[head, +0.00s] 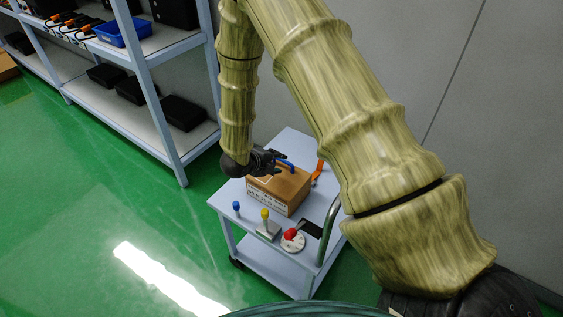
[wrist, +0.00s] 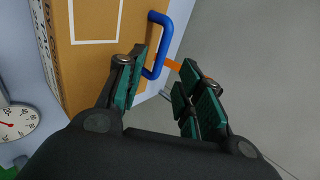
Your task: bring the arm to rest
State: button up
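My gripper (head: 275,160) is at the end of my bamboo-patterned arm, over a brown box (head: 272,192) on a light blue cart (head: 225,202). In the wrist view my gripper (wrist: 165,72) has its two green-padded fingers spread apart, with nothing between the pads. A blue handle (head: 286,164) on top of the box lies just beyond the fingertips. The blue handle also shows in the wrist view (wrist: 161,40), close to the left fingertip. I cannot tell whether the finger touches it.
A blue peg (head: 236,206), a yellow-topped piece (head: 265,214) and a red knob (head: 290,234) stand on the cart's front. An orange object (head: 318,172) is behind the box. Shelves (head: 150,45) stand at left, a grey wall (head: 500,110) at right. Green floor (head: 80,200) is open.

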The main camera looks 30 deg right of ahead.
jog(key=shift+v, duration=2.6)
